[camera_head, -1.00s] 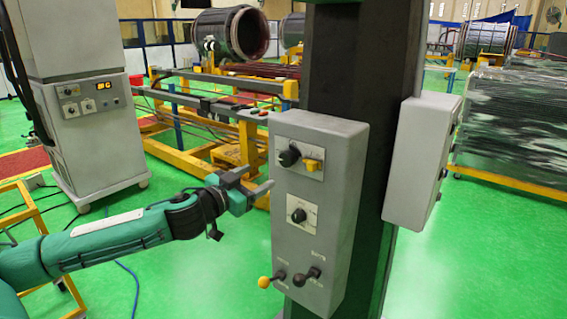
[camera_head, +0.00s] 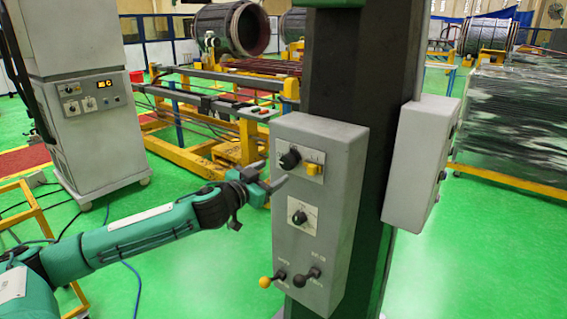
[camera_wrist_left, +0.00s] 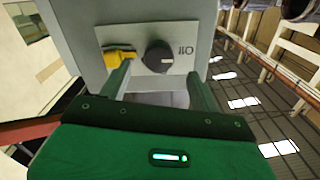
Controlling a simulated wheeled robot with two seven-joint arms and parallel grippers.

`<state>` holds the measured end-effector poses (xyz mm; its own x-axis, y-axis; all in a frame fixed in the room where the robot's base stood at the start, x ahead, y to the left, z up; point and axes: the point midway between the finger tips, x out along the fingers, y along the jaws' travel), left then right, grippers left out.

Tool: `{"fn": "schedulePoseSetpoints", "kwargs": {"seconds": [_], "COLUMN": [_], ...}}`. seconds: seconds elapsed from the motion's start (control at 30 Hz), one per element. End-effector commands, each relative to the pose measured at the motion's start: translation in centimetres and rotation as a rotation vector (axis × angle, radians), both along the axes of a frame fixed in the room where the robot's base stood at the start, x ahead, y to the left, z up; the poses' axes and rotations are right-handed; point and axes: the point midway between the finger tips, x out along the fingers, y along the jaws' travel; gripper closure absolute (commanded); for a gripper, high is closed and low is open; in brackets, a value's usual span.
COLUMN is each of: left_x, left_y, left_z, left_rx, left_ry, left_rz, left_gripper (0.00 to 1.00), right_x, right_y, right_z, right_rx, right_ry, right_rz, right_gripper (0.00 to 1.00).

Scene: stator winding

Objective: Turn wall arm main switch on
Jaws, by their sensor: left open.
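A grey control box (camera_head: 317,205) is fixed to a dark column. Its top plate carries a round black knob (camera_head: 290,159) and a yellow switch piece (camera_head: 314,168). The knob (camera_wrist_left: 159,56) and the yellow piece (camera_wrist_left: 118,56) also show in the left wrist view. My left gripper (camera_head: 274,174) is open and empty, just left of the box at about the height of the top plate. In the left wrist view the black knob appears between the two spread fingers, with no clear contact. My right gripper is not in view.
Lower on the box are a second black knob (camera_head: 299,217), a yellow-tipped lever (camera_head: 265,282) and a black lever (camera_head: 313,272). Another grey box (camera_head: 418,160) is on the column's right side. A yellow frame (camera_head: 251,140) stands behind. Green floor is open at right.

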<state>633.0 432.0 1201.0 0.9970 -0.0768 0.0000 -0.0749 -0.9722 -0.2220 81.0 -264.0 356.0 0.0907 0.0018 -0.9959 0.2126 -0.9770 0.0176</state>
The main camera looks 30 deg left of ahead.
Motion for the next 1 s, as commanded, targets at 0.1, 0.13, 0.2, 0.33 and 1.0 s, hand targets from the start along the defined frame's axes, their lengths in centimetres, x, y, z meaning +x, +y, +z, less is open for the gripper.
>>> {"fn": "schedulePoseSetpoints", "kwargs": {"seconds": [0.1, 0.13, 0.2, 0.33, 1.0], "left_x": [1.2, 1.5, 2.3, 3.7, 6.1], "left_y": [-0.1, -0.1, -0.2, -0.4, -0.6], "left_z": [0.4, 0.4, 0.4, 0.4, 0.0], "left_rx": [-0.002, -0.002, -0.002, -0.001, 0.0], "left_ry": [-0.002, -0.003, -0.003, -0.002, 0.0], "left_rz": [0.0, 0.0, 0.0, 0.0, -0.001], "left_gripper": [0.37, 0.37, 0.37, 0.37, 0.4], "right_x": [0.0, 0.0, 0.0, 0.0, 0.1], "right_y": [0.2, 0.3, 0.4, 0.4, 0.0], "right_z": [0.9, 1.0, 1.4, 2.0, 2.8], "right_rx": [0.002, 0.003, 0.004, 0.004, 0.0], "right_ry": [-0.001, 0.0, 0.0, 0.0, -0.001], "right_rz": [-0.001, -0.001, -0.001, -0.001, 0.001], "right_gripper": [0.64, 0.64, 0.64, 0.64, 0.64]}}
